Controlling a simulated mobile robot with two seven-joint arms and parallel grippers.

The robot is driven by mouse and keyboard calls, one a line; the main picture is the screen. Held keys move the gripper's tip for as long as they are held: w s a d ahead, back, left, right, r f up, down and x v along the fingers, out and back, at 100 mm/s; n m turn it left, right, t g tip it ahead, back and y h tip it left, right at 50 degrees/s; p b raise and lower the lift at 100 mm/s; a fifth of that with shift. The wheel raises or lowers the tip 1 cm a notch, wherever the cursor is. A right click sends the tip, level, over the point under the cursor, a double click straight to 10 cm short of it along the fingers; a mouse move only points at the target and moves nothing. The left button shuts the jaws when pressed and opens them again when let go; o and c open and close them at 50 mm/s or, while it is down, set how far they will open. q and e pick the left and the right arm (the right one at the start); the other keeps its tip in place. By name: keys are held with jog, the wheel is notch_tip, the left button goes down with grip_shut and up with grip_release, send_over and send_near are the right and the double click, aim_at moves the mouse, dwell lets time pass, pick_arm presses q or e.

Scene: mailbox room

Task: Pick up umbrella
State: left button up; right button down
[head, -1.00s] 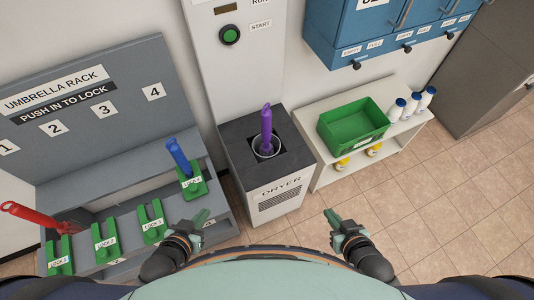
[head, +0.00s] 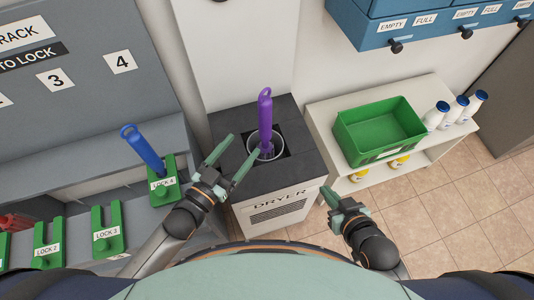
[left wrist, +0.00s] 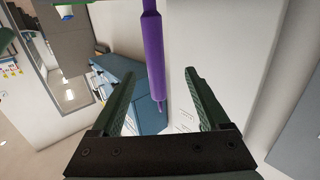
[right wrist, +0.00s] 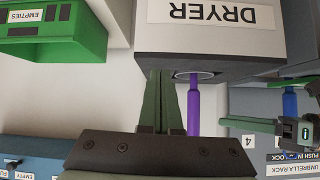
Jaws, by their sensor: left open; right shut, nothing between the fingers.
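A purple umbrella (head: 265,122) stands upright in the round holder (head: 268,150) on top of the dryer (head: 298,157). My left gripper (head: 238,158) is open just left of the purple umbrella and apart from it. In the left wrist view the purple umbrella (left wrist: 155,50) shows beyond and between the open fingers (left wrist: 168,95). My right gripper (head: 328,194) is shut and empty in front of the dryer's right side. The purple umbrella also shows in the right wrist view (right wrist: 193,108). A blue umbrella (head: 144,150) stands in the rack slot marked LOCK 4.
The umbrella rack (head: 95,165) with green locks stands left of the dryer. A white shelf (head: 325,117) with a green bin (head: 380,130) and several white bottles stands right. Blue drawers (head: 430,25) hang above it. Tiled floor (head: 430,210) is clear at the right.

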aim_at(260, 127)
pick_arm(q)
jog(key=shift+m+h, duration=0.3)
jog(key=b+x, duration=0.1)
jog(key=x, duration=0.6)
jog(key=shift+w+d+b, duration=0.15)
jog(key=shift+d+b, duration=0.05)
jog(key=shift+b, duration=0.1)
jog(key=shift+w+d, duration=0.4)
jog(key=shift+w, duration=0.15)
jog(key=b+x, duration=0.1)
jog(key=x, duration=0.3)
jog(key=shift+d+f+b, duration=0.1)
jog(key=shift+d+b, duration=0.1)
jog(key=shift+b, duration=0.1)
jog(key=shift+w+d, duration=0.15)
jog(key=shift+w, duration=0.05)
grip_shut()
pick_arm(e)
jog(key=w+r+n+t+y, duration=0.1)
jog(key=w+r+t, duration=0.2)
jog(key=r, duration=0.4)
jog(key=w+r+n+t+y, duration=0.1)
jog(key=w+r+t, duration=0.3)
jog(key=r, duration=0.4)
jog(key=shift+w, duration=0.15)
jog(key=shift+f, duration=0.1)
